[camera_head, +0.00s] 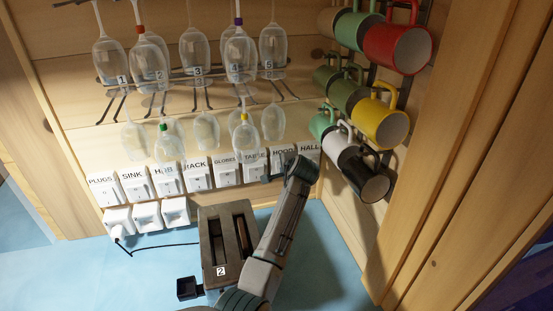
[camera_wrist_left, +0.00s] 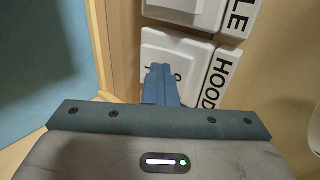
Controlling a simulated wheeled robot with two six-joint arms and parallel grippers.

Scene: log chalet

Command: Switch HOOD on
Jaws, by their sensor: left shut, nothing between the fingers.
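The HOOD switch (camera_head: 283,153) is a white wall switch with a black label, between TABLE and HALL in the row on the wooden back wall. In the head view my gripper and wrist cover most of its plate. In the left wrist view the HOOD switch plate (camera_wrist_left: 188,50) lies straight ahead, its label at the right. My left gripper (camera_wrist_left: 161,70) is shut and empty, its fingertips in front of the plate's rocker. I cannot tell whether they touch it. The rocker's position is mostly hidden. My right gripper is in neither view.
The TABLE switch (camera_head: 255,166) is close on the left, the HALL switch (camera_head: 309,150) on the right. A toaster (camera_head: 216,225) stands on the blue counter below. Hanging glasses (camera_head: 240,55) are above, and several mugs (camera_head: 380,122) hang on the right wall.

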